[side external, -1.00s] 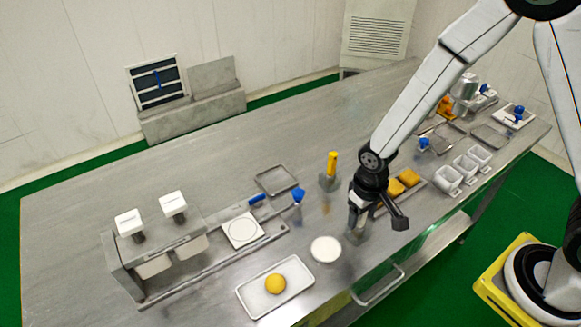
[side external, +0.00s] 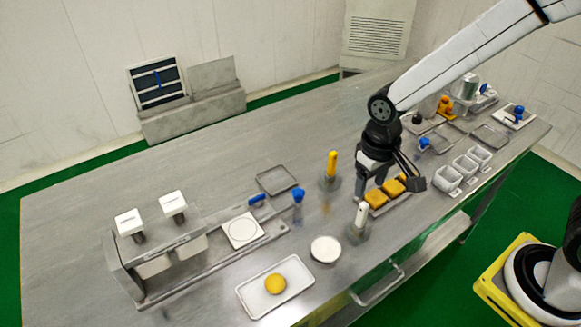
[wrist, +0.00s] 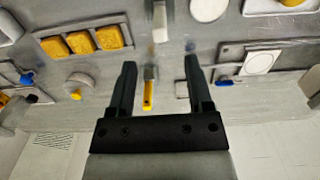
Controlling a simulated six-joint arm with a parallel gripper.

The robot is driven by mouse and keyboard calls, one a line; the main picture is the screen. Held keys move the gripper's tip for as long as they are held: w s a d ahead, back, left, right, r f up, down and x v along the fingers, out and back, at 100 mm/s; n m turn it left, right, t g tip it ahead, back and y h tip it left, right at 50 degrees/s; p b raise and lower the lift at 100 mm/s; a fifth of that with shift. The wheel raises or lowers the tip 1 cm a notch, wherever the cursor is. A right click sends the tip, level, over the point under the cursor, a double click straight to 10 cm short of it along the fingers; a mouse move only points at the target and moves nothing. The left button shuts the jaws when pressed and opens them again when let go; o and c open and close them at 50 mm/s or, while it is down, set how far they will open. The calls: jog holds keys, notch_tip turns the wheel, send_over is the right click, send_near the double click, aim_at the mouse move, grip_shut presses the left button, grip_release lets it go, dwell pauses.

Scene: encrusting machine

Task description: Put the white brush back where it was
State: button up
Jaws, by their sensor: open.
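The white brush (side external: 361,214) stands upright, white handle up, in a small clear holder (side external: 357,233) near the front edge of the steel table. It also shows at the top of the wrist view (wrist: 160,18), beyond my fingertips. My gripper (side external: 385,188) is open and empty, above and to the right of the brush and apart from it. In the wrist view nothing is held between my fingers (wrist: 160,64). The brush's lower end is hard to make out.
A yellow-handled brush (side external: 332,165) stands in a similar holder behind the white one. Yellow blocks on a tray (side external: 397,201) lie close by my gripper. A white disc (side external: 325,249) and a tray with a yellow ball (side external: 275,284) are to the left.

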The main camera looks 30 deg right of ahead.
jog(key=shift+r, duration=0.75)
jog(key=s+d+t, duration=0.2)
jog(key=s+d, duration=0.2)
jog(key=d, duration=0.3)
jog(key=shift+s+d+f+t, duration=0.15)
jog(key=shift+s+d+t, duration=0.05)
jog(key=shift+d+t, duration=0.1)
